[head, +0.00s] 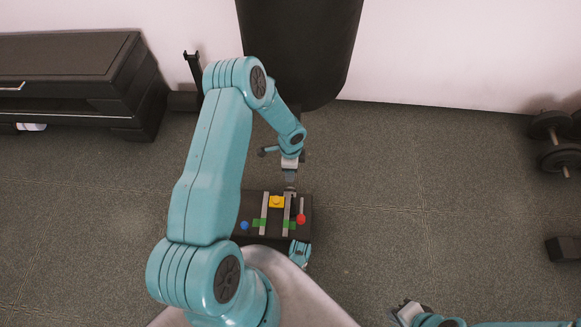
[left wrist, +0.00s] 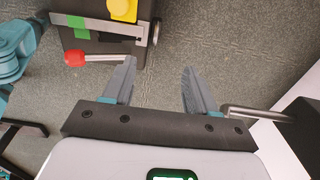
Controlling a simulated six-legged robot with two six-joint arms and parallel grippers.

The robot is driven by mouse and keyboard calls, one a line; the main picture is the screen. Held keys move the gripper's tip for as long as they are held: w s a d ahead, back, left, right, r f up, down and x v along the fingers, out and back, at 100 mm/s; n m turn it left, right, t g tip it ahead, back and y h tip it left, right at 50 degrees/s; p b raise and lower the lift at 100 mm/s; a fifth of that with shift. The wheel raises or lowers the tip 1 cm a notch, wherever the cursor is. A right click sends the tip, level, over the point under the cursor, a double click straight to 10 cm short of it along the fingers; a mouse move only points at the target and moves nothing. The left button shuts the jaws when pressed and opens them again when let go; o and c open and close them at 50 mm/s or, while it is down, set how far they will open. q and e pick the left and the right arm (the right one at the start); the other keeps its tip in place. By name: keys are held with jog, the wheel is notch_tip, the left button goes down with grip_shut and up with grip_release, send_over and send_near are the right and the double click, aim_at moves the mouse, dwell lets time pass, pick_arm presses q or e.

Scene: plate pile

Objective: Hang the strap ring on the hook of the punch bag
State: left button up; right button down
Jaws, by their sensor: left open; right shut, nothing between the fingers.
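The black punch bag (head: 305,45) hangs in front of the pale wall at the top of the head view. Its hook and the strap ring are not recognisable in either view. My left gripper (head: 290,183) reaches down in front of the bag, small and partly hidden by its own wrist in the head view. In the left wrist view its two grey fingers (left wrist: 158,85) are spread with only floor visible between them. My right gripper (head: 402,310) is low at the bottom edge of the head view, shut and empty, far from the bag.
A dark low bench (head: 70,55) stands against the wall at the left. Dumbbells (head: 558,140) stand at the right edge, with a dark block (head: 566,250) lower down. In the left wrist view a metal rod (left wrist: 255,113) shows beside the right finger. The floor (head: 400,190) right of centre is clear.

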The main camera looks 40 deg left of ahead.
pick_arm(q)
notch_tip(320, 180, up, 16)
jog(key=p, duration=0.6)
jog(key=s+d+f+n+h, duration=0.2)
jog(key=s+d, duration=0.1)
jog(key=d, duration=0.5)
jog(key=s+d+f+n+h, duration=0.1)
jog(key=s+d+n, duration=0.15)
jog(key=d, duration=0.55)
jog(key=s+d+n+h+p, duration=0.1)
jog(key=s+d+n+p, duration=0.1)
jog(key=s+d+n, duration=0.7)
notch_tip(320, 180, up, 24)
jog(key=m+p, duration=0.1)
jog(key=p, duration=2.1)
jog(key=shift+s+p, duration=0.3)
jog(key=shift+s, duration=0.05)
jog(key=shift+d+m, duration=0.1)
jog(key=shift+m, duration=0.15)
